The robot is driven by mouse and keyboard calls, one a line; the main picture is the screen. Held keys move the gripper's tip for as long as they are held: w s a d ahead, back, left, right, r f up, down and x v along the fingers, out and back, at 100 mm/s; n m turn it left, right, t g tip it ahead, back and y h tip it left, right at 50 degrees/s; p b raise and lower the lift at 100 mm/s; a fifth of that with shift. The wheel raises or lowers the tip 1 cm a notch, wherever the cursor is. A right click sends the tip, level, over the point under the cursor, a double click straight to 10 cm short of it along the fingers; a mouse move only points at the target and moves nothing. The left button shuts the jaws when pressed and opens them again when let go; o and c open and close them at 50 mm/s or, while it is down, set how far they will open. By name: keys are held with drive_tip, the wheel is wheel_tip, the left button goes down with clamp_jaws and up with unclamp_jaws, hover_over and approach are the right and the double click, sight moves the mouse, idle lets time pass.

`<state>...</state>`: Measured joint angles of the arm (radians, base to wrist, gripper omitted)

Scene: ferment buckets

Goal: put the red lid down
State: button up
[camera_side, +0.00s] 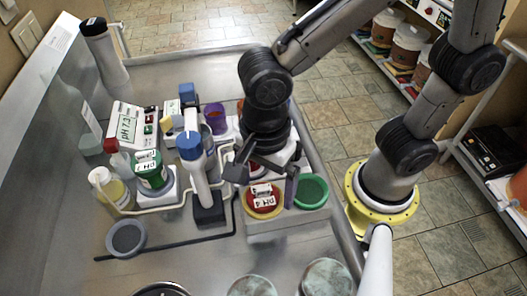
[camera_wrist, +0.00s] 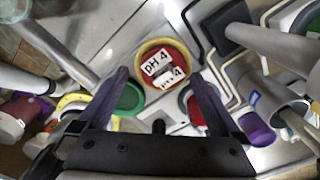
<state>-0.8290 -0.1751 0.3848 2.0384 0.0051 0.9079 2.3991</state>
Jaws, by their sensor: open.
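The red lid (camera_side: 254,199) is a round red disc with white "pH 4" labels. It sits inside a yellow ring (camera_side: 247,211) near the right part of the steel bench. In the wrist view the red lid (camera_wrist: 177,61) lies inside the yellow ring (camera_wrist: 142,52), just beyond my fingertips. My gripper (camera_side: 264,182) is open, its fingers pointing down on either side of the lid. In the wrist view my gripper (camera_wrist: 158,77) shows nothing held between its two fingers. I cannot tell whether the fingers touch the ring.
A green round holder (camera_side: 311,191) stands close on the right of the ring. A blue-topped white post (camera_side: 196,165) on a dark base stands close on the left. A green tub (camera_side: 150,170), a yellow bottle (camera_side: 112,187) and a pH meter (camera_side: 128,126) are farther left.

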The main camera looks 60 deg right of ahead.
sight(264, 188)
wheel_tip(264, 188, up, 11)
drive_tip(key=s+d+f+n+t, duration=0.1)
drive_tip(key=d+n+t, duration=0.4)
drive_tip(key=d+n, duration=1.3)
drive_tip(key=shift+s+d+f+t, duration=0.25)
drive_tip(key=shift+s+d+t, duration=0.25)
drive_tip(key=shift+d, duration=0.75)
drive_tip(key=shift+c, duration=0.2)
